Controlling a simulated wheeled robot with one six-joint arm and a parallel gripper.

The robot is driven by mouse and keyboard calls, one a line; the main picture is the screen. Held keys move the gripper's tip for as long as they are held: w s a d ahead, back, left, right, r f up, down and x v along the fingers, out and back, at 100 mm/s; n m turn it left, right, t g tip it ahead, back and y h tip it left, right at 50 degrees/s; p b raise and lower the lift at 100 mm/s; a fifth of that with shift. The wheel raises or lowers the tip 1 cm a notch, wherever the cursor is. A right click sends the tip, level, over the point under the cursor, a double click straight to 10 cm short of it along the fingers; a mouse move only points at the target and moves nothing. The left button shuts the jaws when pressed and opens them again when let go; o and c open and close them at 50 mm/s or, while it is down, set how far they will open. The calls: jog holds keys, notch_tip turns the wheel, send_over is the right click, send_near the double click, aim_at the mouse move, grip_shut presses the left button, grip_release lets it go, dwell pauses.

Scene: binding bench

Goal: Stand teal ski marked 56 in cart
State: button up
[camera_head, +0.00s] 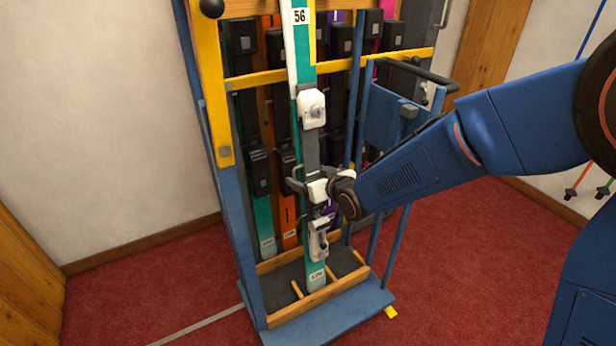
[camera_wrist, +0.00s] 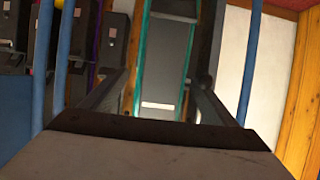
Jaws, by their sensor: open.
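The teal ski marked 56 (camera_head: 306,75) stands nearly upright in the front of the cart (camera_head: 335,318), with white binding parts along it. Its lower end appears to rest on the dark floor of the wooden-edged tray, between short wooden dividers. My gripper (camera_head: 309,198) is open at the ski's lower middle, its fingers on either side of the ski and beside the white binding. In the wrist view the ski (camera_wrist: 165,55) shows between the open fingers (camera_wrist: 161,98). I cannot tell whether either finger touches it.
Several other skis, teal, orange and purple, stand behind in the cart. A yellow rail (camera_head: 258,79) crosses the cart, and blue uprights (camera_head: 238,215) flank it. A blue frame with a dark handle (camera_head: 415,72) stands close right. Red carpet (camera_head: 150,290) is open at left.

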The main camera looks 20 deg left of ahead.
jog(key=v, duration=1.1)
dwell(1.7)
jog(key=shift+s+d, duration=0.1)
jog(key=shift+s, duration=0.05)
dwell(0.4)
